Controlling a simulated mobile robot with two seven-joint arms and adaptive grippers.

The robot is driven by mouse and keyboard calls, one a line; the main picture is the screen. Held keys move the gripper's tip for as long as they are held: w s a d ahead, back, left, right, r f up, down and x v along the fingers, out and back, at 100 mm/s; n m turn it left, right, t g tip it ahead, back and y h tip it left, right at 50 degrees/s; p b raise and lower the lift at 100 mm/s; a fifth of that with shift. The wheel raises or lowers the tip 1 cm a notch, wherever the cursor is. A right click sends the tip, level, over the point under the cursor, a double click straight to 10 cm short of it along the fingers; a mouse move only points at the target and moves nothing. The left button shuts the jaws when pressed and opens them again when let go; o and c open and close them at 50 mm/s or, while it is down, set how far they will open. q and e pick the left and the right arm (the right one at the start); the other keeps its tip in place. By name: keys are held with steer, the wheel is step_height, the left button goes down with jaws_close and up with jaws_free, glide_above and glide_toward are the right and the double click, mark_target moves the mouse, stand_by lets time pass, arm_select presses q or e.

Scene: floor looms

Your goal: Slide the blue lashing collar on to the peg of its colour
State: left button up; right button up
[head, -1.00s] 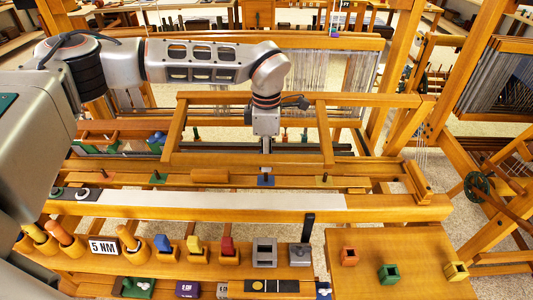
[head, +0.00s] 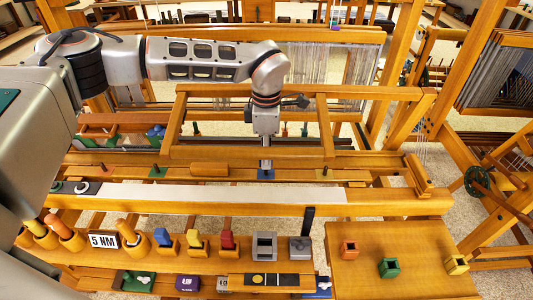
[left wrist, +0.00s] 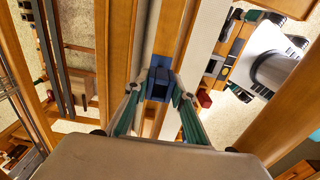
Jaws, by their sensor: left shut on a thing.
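My left gripper (head: 266,163) is directly over the blue-based peg (head: 265,174) on the loom's beam, very close to it. In the left wrist view my left gripper (left wrist: 159,95) has its green-padded fingers shut on the blue collar (left wrist: 158,92), a square block with a dark opening. In the head view the fingers hide most of the collar and the peg. I cannot tell whether the collar is around the peg or just above it. My right gripper is not in view.
Orange (head: 348,250), green (head: 389,268) and yellow (head: 456,264) collars sit on the right board (head: 400,240). A wooden frame (head: 230,152) surrounds the wrist area.

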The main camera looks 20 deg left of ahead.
arm_select(q)
steer(key=shift+f, duration=0.15)
steer(key=shift+f+b, duration=0.75)
steer(key=shift+f, duration=0.6)
steer(key=shift+f, duration=0.35)
stand_by(0.3)
steer(key=shift+f+b, duration=0.3)
steer(key=shift+f, duration=0.05)
steer(key=shift+f, duration=0.15)
steer(key=o, duration=1.2)
